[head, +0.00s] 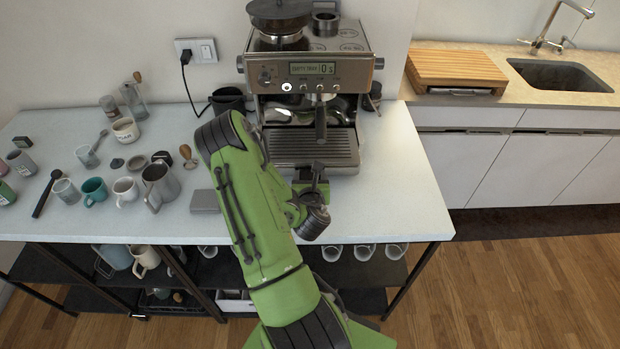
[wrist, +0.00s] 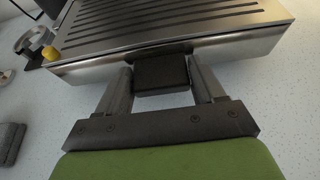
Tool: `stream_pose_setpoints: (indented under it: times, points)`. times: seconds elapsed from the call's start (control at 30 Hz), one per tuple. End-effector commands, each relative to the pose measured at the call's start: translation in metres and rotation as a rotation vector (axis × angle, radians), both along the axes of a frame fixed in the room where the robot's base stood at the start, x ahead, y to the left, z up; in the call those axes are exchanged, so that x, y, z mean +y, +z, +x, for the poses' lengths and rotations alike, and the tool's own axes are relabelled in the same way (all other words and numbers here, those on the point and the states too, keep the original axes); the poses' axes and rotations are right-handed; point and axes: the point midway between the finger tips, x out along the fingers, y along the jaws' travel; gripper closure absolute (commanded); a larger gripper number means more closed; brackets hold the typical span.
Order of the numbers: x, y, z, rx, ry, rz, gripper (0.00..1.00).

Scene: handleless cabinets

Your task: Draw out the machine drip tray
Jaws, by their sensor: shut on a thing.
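The drip tray (head: 315,150) is a slotted metal tray at the front base of the espresso machine (head: 310,92). In the wrist view the tray (wrist: 170,20) shows its dark slots and plain metal front. A dark block (wrist: 161,76) sits at the middle of that front. My gripper (head: 313,180) is at the tray's front, low over the counter. In the wrist view the two fingers of my gripper (wrist: 160,72) stand on either side of the dark block, shut on it. My arm hides part of the machine's left side; I cannot tell whether the tray is partly out.
The white counter (head: 405,185) has free room right of the machine. Cups and a metal pitcher (head: 160,182) stand to the left, with a small grey block (head: 204,201) nearer. Glasses stand on the shelf below (head: 363,251). A wooden board (head: 455,68) lies by the sink.

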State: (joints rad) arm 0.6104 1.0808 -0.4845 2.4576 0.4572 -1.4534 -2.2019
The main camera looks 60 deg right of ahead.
Motion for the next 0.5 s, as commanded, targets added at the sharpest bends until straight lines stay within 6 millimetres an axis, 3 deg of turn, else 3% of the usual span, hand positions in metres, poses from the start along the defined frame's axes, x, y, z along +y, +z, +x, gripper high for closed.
stream_pose_setpoints:
  times: [0.5]
  points:
    - [0.022,0.001,-0.012,0.002,0.002,-0.002,0.68]
